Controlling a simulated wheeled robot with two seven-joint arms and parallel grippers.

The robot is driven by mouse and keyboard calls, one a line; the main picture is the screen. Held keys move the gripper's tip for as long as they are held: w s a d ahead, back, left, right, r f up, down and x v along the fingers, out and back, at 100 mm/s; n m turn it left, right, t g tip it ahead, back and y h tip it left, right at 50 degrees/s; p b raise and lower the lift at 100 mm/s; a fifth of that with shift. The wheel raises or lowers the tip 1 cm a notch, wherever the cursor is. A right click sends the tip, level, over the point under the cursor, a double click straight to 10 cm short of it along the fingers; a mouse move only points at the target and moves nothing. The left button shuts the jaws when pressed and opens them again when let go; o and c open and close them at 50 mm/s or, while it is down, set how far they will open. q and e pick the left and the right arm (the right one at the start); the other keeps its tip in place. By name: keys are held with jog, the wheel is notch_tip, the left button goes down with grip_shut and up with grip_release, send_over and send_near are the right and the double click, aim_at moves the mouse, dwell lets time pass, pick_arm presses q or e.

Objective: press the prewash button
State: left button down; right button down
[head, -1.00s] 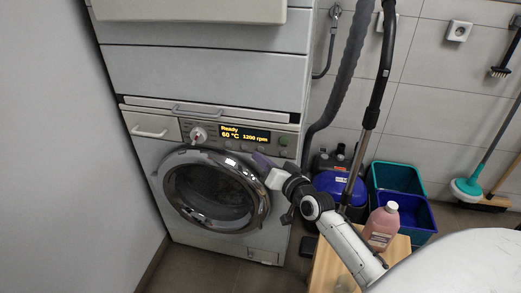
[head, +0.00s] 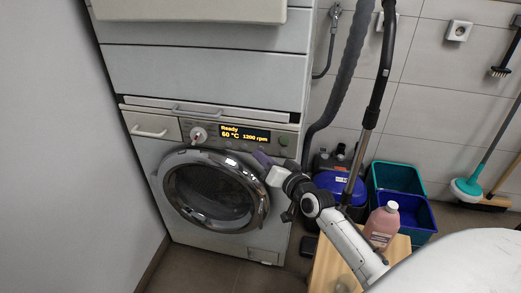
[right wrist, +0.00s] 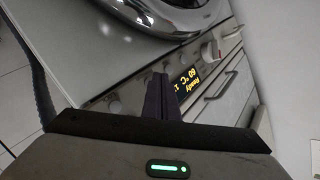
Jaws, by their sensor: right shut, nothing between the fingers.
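The washing machine (head: 147,171) has a control panel with a lit display (head: 245,133) reading "Ready 60 °C 1200 rpm". A round dial (head: 198,135) is left of the display, and a row of small buttons (head: 229,144) runs below it. The labels are too small to read, so I cannot tell which button is prewash. My right gripper (head: 262,158) is shut and empty, with its dark fingers just below the right part of the panel. In the right wrist view the fingers (right wrist: 158,97) cover part of the panel beside the display (right wrist: 187,82); contact cannot be told.
The round door (head: 212,190) is closed, just left of and below my right gripper. A wooden stool (head: 390,258) with a pink bottle (head: 382,226) stands near my right arm. A vacuum cleaner (head: 340,186) and blue and teal bins (head: 405,212) stand to the right.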

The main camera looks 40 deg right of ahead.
pick_arm(q)
jog(key=shift+w+r, duration=0.15)
jog(key=shift+w, duration=0.2)
pick_arm(e)
jog(key=shift+d, duration=0.1)
jog(key=shift+w+d, duration=0.15)
jog(key=shift+w, duration=0.05)
pick_arm(q)
jog(key=shift+s+f, duration=0.3)
jog(key=shift+s, duration=0.05)
pick_arm(e)
jog(key=shift+w+d, duration=0.1)
pick_arm(q)
jog(key=shift+r, duration=0.2)
jog(key=shift+w+r+p, duration=0.2)
jog(key=shift+r+p, duration=0.35)
pick_arm(e)
jog(key=shift+s+a, duration=0.55)
jog(key=shift+a, duration=0.05)
pick_arm(q)
jog(key=shift+w+r, duration=0.15)
